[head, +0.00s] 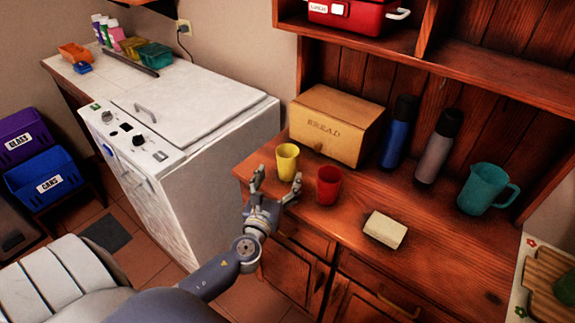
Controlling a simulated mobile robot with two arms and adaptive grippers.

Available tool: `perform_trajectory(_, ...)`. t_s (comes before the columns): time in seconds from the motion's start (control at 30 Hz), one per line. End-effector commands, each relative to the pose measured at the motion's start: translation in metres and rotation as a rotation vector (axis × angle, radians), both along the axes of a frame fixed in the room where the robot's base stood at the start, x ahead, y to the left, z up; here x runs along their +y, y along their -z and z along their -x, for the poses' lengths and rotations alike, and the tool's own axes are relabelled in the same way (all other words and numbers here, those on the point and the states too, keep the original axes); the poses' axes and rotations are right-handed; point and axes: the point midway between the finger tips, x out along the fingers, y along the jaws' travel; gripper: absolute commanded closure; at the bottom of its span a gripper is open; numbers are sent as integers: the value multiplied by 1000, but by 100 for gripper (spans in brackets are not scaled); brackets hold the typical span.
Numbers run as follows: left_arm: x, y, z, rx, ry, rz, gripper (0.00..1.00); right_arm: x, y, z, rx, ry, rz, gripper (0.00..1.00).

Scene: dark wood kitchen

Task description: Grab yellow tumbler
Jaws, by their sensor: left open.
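The yellow tumbler (287,161) stands upright on the wooden counter near its left end, in front of the bread box. My left gripper (277,180) is open just in front of the tumbler. One finger is to the lower left of the tumbler and the other to its lower right, near a red tumbler (328,186). The gripper looks empty. I cannot tell whether a finger touches the yellow tumbler. My right gripper is not in view.
The bread box (335,125) stands behind the tumblers. A blue bottle (398,135), a grey bottle (436,148) and a teal pitcher (484,188) stand along the back. A pale block (385,230) lies on the counter (450,245). A white appliance (185,120) is at left.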

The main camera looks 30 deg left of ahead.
Motion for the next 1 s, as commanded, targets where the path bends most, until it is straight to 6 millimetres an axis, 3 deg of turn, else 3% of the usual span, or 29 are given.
perform_trajectory(0.1,6,-1,-17,-2,-2,2,24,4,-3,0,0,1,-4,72)
perform_trajectory(0.37,11,1,-35,-1,-2,5,24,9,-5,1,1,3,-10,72)
perform_trajectory(0.63,20,4,-70,-1,-3,5,24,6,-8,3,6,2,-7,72)
perform_trajectory(1.0,23,5,-78,0,-2,6,27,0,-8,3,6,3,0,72)
